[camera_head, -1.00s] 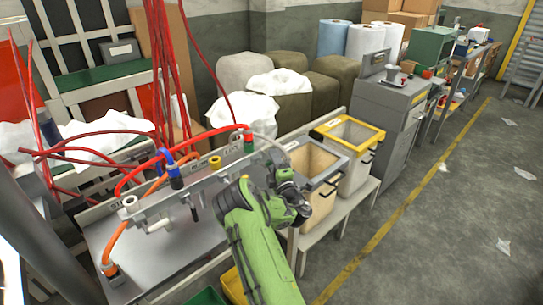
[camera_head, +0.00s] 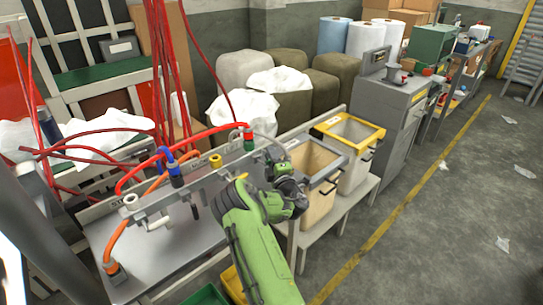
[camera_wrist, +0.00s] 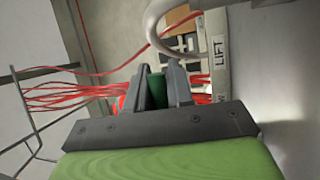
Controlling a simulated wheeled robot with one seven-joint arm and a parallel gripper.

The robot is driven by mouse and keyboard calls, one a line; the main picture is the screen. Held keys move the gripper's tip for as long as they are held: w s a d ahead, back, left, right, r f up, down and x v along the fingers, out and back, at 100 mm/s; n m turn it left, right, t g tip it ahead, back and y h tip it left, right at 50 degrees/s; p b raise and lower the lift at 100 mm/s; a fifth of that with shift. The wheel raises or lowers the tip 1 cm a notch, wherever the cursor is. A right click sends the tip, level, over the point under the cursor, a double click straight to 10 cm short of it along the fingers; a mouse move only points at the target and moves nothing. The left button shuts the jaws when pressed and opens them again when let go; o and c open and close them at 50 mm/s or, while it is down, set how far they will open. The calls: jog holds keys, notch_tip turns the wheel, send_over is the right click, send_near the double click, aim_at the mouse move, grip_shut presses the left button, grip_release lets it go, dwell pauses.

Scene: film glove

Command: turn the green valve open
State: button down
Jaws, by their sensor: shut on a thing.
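The green valve handle shows in the wrist view as a dark green piece (camera_wrist: 157,92) between the two grey fingers. My gripper (camera_wrist: 162,90) is shut on it, and the fingers cover its sides. In the head view my gripper (camera_head: 272,158) is at the right end of the grey pipe rail, and my wrist hides most of the contact. A curved grey hose (camera_wrist: 160,25) rises just beyond the fingers. The valve's turned position cannot be told.
A panel labelled LIFT (camera_wrist: 220,50) stands close right of the fingers. Red and blue hose fittings (camera_head: 175,172) line the rail to the left. A yellow-rimmed bin (camera_head: 350,131) and a grey-rimmed bin (camera_head: 315,163) stand close to my arm. Open floor lies right.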

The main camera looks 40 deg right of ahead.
jog(key=shift+p, duration=0.3)
jog(key=f+m+g+p, duration=0.1)
jog(key=m+p, duration=0.2)
jog(key=p, duration=0.2)
jog(key=f+m+g+p, duration=0.1)
jog(key=m+p, duration=0.1)
jog(key=p, duration=0.3)
jog(key=a+m+g+y+p, duration=0.1)
jog(key=m+p, duration=0.2)
jog(key=p, duration=0.1)
jog(key=shift+s+a+f+m+g+p, duration=0.1)
jog(key=shift+s+f+m+g+p, duration=0.05)
jog(key=shift+f+m+g+p, duration=0.2)
jog(key=m+y+p, duration=0.1)
jog(key=p, duration=0.2)
jog(key=a+f+m+g+y+p, duration=0.1)
jog(key=m+p, duration=0.1)
jog(key=shift+a+f+p, duration=0.15)
jog(key=shift+a+p, duration=0.05)
jog(key=shift+p, duration=0.2)
jog(key=shift+a+f+m+g+y+p, duration=0.2)
jog(key=shift+a+m+y+p, duration=0.25)
jog(key=shift+m+p, duration=0.35)
jog(key=shift+a+f+m+g+y+p, duration=0.2)
jog(key=shift+a+m+y+p, duration=0.2)
jog(key=shift+m+p, duration=0.35)
jog(key=shift+y, duration=0.25)
jog(key=c, duration=1.1)
grip_release()
